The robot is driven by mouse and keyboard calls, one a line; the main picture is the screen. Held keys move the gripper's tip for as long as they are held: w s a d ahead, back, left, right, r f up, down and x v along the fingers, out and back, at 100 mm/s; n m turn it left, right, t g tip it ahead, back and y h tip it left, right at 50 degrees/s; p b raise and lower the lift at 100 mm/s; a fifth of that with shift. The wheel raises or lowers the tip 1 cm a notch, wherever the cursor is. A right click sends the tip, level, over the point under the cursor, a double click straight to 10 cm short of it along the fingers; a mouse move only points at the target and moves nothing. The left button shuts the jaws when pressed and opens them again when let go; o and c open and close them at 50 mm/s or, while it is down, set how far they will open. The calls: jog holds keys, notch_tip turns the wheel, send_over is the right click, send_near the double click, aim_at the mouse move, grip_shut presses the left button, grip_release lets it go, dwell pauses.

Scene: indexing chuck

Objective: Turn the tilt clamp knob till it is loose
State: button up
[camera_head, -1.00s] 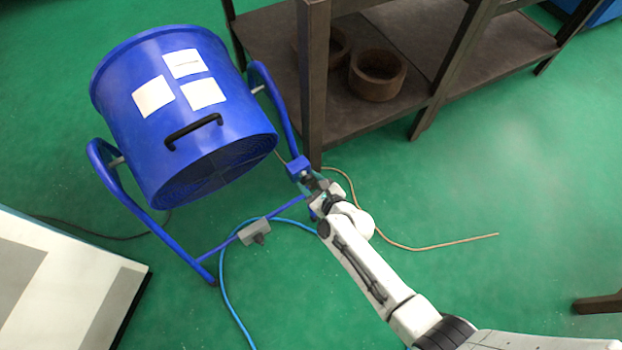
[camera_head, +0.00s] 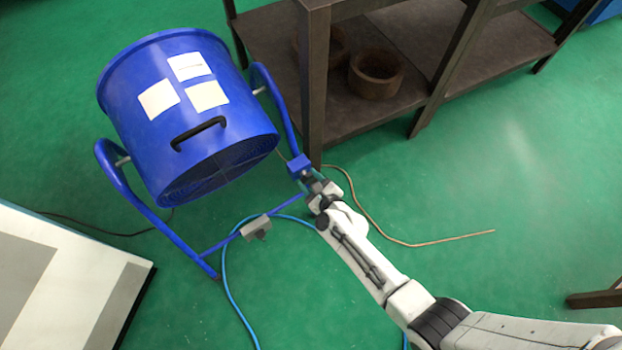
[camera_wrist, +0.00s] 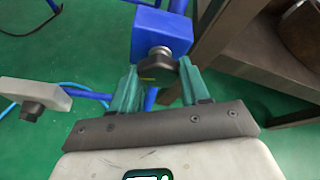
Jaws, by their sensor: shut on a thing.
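The tilt clamp knob (camera_wrist: 158,70) is dark, on a short metal shaft that comes out of a blue clamp block (camera_wrist: 163,31). In the wrist view it sits between the teal fingers of my gripper (camera_wrist: 157,84), which are shut on it. In the head view my gripper (camera_head: 311,182) is at the blue clamp block (camera_head: 298,164) on the fan stand's right leg, and the knob is hidden there. The blue drum fan (camera_head: 190,115) hangs tilted in its tubular stand (camera_head: 150,209).
A dark shelf (camera_head: 345,119) with ring-shaped parts (camera_head: 376,74) stands close to the clamp. A grey box with a dark knob (camera_head: 256,228) sits on the stand's lower bar. A blue hose (camera_head: 224,280) and a tan cable (camera_head: 372,225) lie on the green floor.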

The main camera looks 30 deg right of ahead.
jog(key=shift+a+n+h+p, duration=0.1)
jog(key=shift+n+h+p, duration=0.35)
jog(key=shift+p, duration=0.2)
jog(key=shift+n+h+p, duration=0.35)
jog(key=shift+n+h, duration=0.1)
jog(key=shift+n, duration=0.2)
jog(key=n+h+b, duration=0.1)
jog(key=n, duration=0.1)
jog(key=n+t+h+b, duration=0.1)
jog(key=shift+a+f+n+b, duration=0.15)
jog(key=shift+f+n+b, duration=0.15)
jog(key=shift+n+b, duration=0.1)
jog(key=n+t+h+b, duration=0.1)
jog(key=n+b, duration=0.1)
jog(key=n+t+h+b, duration=0.1)
jog(key=n+b, duration=0.2)
jog(key=shift+f, duration=0.2)
jog(key=shift+r+n+t+b, duration=0.15)
jog(key=shift+n+t+b, duration=0.85)
jog(key=shift+n+b, duration=1)
jog(key=o, duration=1.1)
jog(key=shift+r, duration=0.1)
jog(key=shift+c, duration=0.2)
